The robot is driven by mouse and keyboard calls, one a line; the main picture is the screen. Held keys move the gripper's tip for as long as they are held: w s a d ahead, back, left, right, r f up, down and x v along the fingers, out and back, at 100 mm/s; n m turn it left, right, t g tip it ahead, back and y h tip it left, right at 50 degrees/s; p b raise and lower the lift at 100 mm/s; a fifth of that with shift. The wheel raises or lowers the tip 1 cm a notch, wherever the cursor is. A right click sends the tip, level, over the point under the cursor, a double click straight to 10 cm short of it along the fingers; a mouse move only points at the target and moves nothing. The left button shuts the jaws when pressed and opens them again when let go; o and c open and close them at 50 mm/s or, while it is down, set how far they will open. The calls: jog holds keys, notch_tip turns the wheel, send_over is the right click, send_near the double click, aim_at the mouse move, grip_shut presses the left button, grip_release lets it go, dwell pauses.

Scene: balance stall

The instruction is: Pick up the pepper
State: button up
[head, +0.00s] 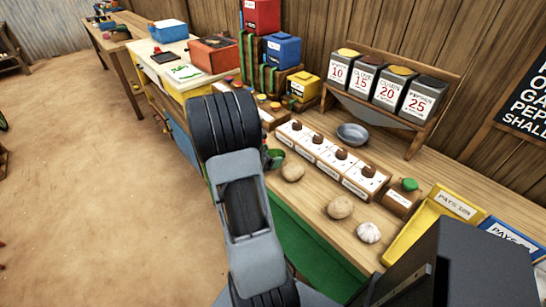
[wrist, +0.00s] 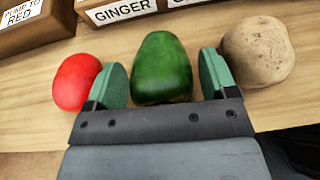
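The pepper (wrist: 163,68) is dark green and blocky and lies on the wooden counter, in the middle of the wrist view. My gripper (wrist: 163,80) is open, with one green finger on each side of the pepper. A narrow gap shows between each finger and the pepper. In the head view my arm covers most of this spot; a bit of dark green shows beside it, and I cannot tell whether it is pepper or finger.
A red tomato-like item (wrist: 76,82) lies close outside the left finger and a potato (wrist: 258,52) close outside the right. Labelled boxes (wrist: 115,8) stand just behind. Another potato (head: 339,208), garlic (head: 368,232) and a metal bowl (head: 352,134) are farther along the counter.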

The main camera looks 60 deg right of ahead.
jog(key=c, duration=0.7)
jog(key=shift+o, duration=0.2)
jog(key=shift+r, duration=0.1)
